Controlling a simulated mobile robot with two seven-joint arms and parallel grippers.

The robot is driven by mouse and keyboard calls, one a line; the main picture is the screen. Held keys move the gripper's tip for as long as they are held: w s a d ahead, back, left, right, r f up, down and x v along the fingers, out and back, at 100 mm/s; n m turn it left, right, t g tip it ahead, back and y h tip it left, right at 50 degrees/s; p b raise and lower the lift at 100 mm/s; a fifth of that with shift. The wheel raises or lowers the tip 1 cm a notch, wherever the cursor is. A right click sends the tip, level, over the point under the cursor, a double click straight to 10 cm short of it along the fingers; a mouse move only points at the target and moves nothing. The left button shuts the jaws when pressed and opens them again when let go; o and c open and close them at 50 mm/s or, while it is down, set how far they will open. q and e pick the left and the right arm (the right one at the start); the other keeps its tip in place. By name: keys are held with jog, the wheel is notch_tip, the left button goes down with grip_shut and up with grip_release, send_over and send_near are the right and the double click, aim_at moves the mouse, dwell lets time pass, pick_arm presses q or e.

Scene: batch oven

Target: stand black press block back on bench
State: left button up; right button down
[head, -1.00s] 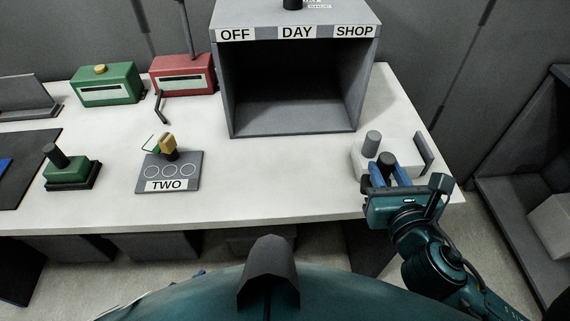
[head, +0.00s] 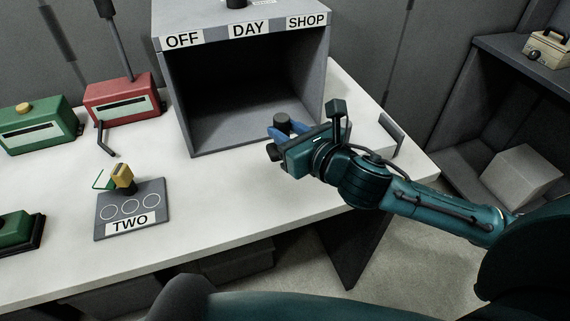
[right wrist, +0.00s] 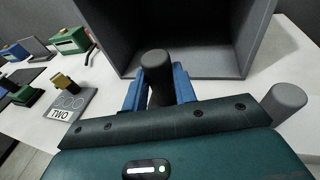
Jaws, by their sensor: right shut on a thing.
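The black press block (head: 282,120) shows only as its dark round handle between the blue fingers of my right gripper (head: 287,131). The right wrist view also shows this black handle (right wrist: 156,76), upright, with a blue finger on each side. My right gripper is shut on it, in front of the right part of the open grey box. The block's lower part is hidden, so I cannot tell how high it is above the white bench (head: 205,205). My left gripper is not in view.
The grey box (head: 172,108) marked OFF DAY SHOP stands open behind the gripper. A grey cylinder (right wrist: 288,97) is close on the right in the wrist view. A slate plate (head: 102,228) marked TWO lies left; bare bench lies between it and my arm.

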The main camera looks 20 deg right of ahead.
jog(key=shift+f+b, duration=0.5)
jog(key=shift+f, duration=2.7)
jog(key=shift+f, duration=0.1)
jog(key=c, duration=1.1)
grip_release()
jog(key=shift+f, duration=0.1)
jog(key=shift+s+r, duration=0.1)
jog(key=shift+r, duration=0.1)
jog(key=v, duration=1.1)
jog(key=shift+s+d+r+b, duration=0.1)
jog(key=shift+s+d+b, duration=0.05)
jog(key=shift+s+b, duration=0.2)
